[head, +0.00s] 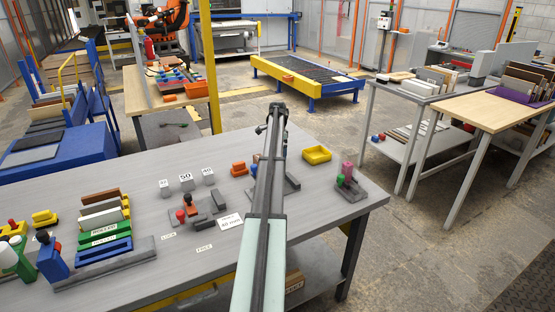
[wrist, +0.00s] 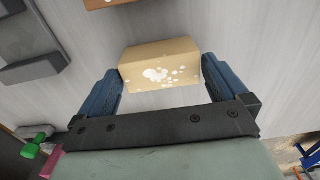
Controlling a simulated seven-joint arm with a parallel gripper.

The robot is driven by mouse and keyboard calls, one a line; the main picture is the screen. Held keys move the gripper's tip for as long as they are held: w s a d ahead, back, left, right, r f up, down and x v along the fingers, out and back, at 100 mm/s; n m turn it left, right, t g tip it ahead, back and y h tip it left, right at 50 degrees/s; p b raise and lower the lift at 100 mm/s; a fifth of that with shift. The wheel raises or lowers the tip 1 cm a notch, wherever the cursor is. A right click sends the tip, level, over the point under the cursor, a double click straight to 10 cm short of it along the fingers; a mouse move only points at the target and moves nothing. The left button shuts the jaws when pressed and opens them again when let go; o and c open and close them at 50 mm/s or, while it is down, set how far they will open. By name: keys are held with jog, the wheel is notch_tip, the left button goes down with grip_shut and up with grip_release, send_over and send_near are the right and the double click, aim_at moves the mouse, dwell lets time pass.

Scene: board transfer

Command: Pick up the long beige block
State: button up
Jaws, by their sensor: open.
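The beige block (wrist: 160,73) lies on the grey table in the wrist view, with white spots on its near face. My gripper (wrist: 160,66) is open, with one blue finger on each side of the block. The fingertips look close to its ends, but I cannot tell whether they touch. In the head view my arm runs over the table and hides the area beneath it; I cannot make out the block or the fingers there.
Dark grey pieces (wrist: 38,40) lie to the left in the wrist view, and an orange-brown piece (wrist: 108,3) is at the top. In the head view, a yellow tray (head: 317,154) and a dark fixture with a pink piece (head: 347,170) stand right of my arm. White numbered cubes (head: 186,181) stand left.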

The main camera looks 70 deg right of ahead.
notch_tip(320, 180, down, 2)
jog(key=shift+f, duration=0.1)
jog(key=shift+c, duration=0.2)
jog(key=c, duration=0.7)
